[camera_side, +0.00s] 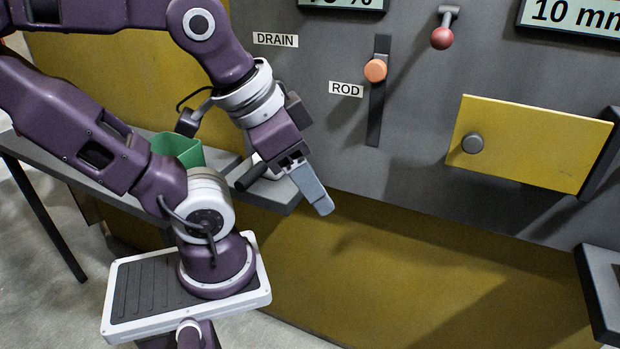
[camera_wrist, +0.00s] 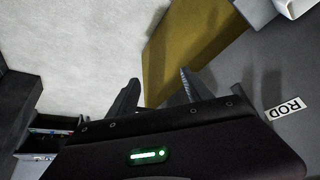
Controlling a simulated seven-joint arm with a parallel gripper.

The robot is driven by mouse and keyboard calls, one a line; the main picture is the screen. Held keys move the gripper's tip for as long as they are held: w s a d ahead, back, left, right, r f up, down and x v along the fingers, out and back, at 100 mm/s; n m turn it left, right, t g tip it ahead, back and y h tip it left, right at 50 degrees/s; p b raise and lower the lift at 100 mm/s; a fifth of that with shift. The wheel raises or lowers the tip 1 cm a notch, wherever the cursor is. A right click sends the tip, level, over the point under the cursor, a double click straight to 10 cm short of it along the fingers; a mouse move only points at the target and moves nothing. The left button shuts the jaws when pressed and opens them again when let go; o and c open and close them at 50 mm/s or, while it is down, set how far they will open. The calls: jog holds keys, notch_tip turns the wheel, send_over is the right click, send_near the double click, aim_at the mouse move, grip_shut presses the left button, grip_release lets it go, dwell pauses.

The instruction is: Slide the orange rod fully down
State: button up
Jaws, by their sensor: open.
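The orange rod knob (camera_side: 375,70) sits on a dark vertical slot (camera_side: 375,120) in the grey panel, near the slot's upper part. Most of the slot shows below the knob. The ROD label (camera_side: 346,90) is just left of it, and it also shows at the right of the wrist view (camera_wrist: 287,109). My gripper (camera_side: 320,203) is to the left of and below the knob, apart from it. In the wrist view my two fingers (camera_wrist: 158,92) are spread with nothing between them. The orange knob is not visible in the wrist view.
A red-knobbed lever (camera_side: 442,38) is right of the slot. A yellow door (camera_side: 533,143) with a grey knob (camera_side: 473,144) is on the right. A green container (camera_side: 176,149) stands on the grey shelf (camera_side: 220,160) at left. The panel below the slot is clear.

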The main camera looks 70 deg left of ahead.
jog(key=shift+d, duration=0.15)
notch_tip(320, 180, up, 16)
jog(key=n+g+y, duration=0.2)
jog(key=n+y, duration=0.1)
jog(key=n, duration=0.6)
send_over(375, 61)
jog(key=s+d, duration=0.2)
jog(key=x, duration=0.5)
jog(key=shift+f, duration=0.25)
jog(key=shift+w+a+f, duration=0.15)
jog(key=shift+w+f, duration=0.05)
jog(key=shift+f, duration=0.25)
grip_shut()
